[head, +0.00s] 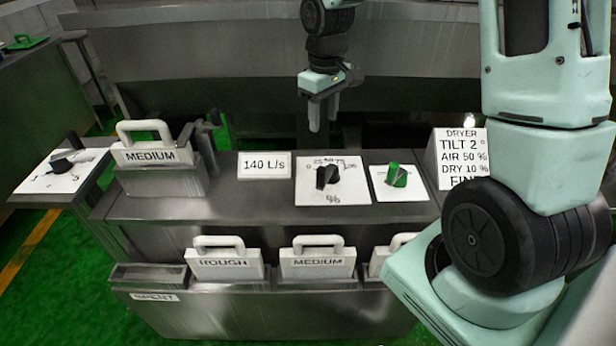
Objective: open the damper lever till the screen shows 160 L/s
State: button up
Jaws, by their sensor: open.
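The screen (264,165) on the grey bench reads 140 L/s. Right of it is a white dial plate with a black lever (327,176), marked with numbers and a % sign. The lever points up and slightly to one side; its exact reading is too small to tell. I cannot tell for certain that this is the damper lever. My gripper (324,122) hangs above and behind this dial, fingers pointing down, open and empty. It touches nothing.
A green knob (396,176) sits right of the dial. A DRYER sign (462,165) stands farther right, partly behind my arm. A MEDIUM cassette (146,150) stands left, beside a dark bracket (205,135). Another black-levered dial (62,166) is far left. ROUGH (225,262) and MEDIUM (318,262) cassettes stand in front.

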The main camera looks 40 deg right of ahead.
aim_at(322, 168)
notch_tip(322, 168, down, 17)
jog(key=shift+r+p, duration=0.1)
jog(key=shift+p, duration=0.75)
jog(key=shift+c, duration=0.4)
